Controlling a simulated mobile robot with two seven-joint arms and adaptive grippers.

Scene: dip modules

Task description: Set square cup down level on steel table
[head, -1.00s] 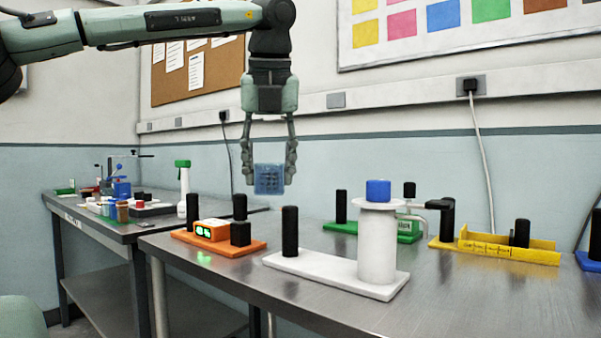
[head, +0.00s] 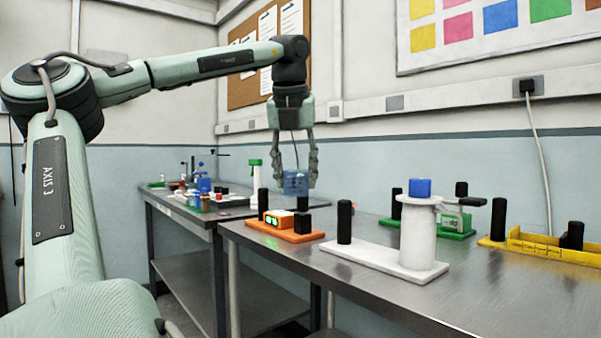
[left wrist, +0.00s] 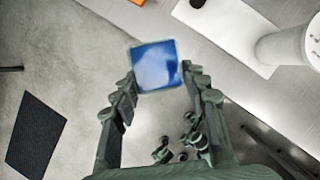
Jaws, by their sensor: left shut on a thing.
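The blue square cup (head: 296,182) is held in the air between the fingers of my left gripper (head: 295,176). In the left wrist view the cup (left wrist: 155,66) shows its square blue face between the two fingers of my left gripper (left wrist: 155,88). In that view it overlaps the border between floor and table. In the head view the cup appears just above the orange module, on the far side. The steel table (head: 345,290) carries several coloured modules. My right gripper is not in view.
The orange module (head: 290,236) with black posts and a white module (head: 385,262) with a blue-topped cylinder stand along the near table. Green (head: 450,232) and yellow (head: 555,250) modules stand farther right. A second table (head: 180,212) behind holds small items and a green-capped bottle (head: 255,176).

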